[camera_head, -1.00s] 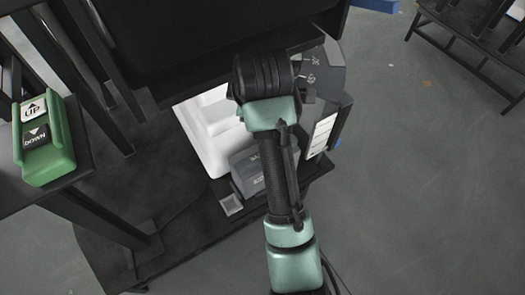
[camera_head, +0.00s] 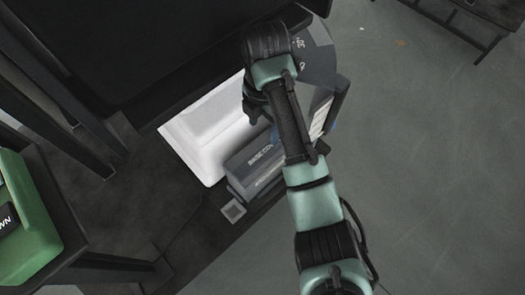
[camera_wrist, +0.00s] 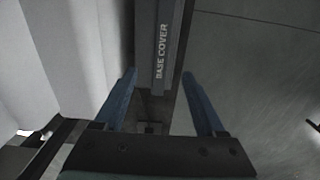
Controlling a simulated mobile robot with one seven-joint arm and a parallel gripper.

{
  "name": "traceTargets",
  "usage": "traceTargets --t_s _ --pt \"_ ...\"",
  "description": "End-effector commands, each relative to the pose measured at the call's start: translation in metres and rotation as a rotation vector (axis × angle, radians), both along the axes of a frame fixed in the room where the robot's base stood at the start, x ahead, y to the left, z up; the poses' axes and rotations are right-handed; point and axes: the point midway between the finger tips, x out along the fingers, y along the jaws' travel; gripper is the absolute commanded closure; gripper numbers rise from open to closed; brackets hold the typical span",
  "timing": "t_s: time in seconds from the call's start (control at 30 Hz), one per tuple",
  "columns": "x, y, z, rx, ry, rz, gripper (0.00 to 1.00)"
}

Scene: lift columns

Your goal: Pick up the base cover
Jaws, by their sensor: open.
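The base cover is a grey-blue box-like piece (camera_head: 250,161) with "BASE COVER" lettering, low on the dark shelf beside a white part. In the wrist view the base cover (camera_wrist: 160,45) stands straight ahead, its lettering running lengthwise. My gripper (camera_wrist: 160,98) is open, with one blue finger to each side of the base cover's near end. The fingers do not visibly touch it. In the head view my arm hides the gripper's fingers and part of the cover's right side.
A white stepped part (camera_head: 205,135) lies directly left of the base cover. A dark shelf (camera_head: 215,245) is under them, and a dark panel overhangs behind. A green button box (camera_head: 25,225) is at the left. Open grey floor (camera_head: 430,190) lies to the right.

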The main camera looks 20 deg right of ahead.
Motion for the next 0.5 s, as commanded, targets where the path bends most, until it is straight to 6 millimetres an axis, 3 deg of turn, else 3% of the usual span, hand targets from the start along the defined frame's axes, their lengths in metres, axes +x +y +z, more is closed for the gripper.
traceTargets --t_s 0.03,0.2,0.5 --pt "0.000 0.001 -0.014 0.001 0.001 0.001 0.28" --pt "-0.001 0.001 -0.048 0.002 0.002 -0.001 0.28" --pt "-0.001 0.000 -0.070 0.001 0.000 -0.001 0.28"
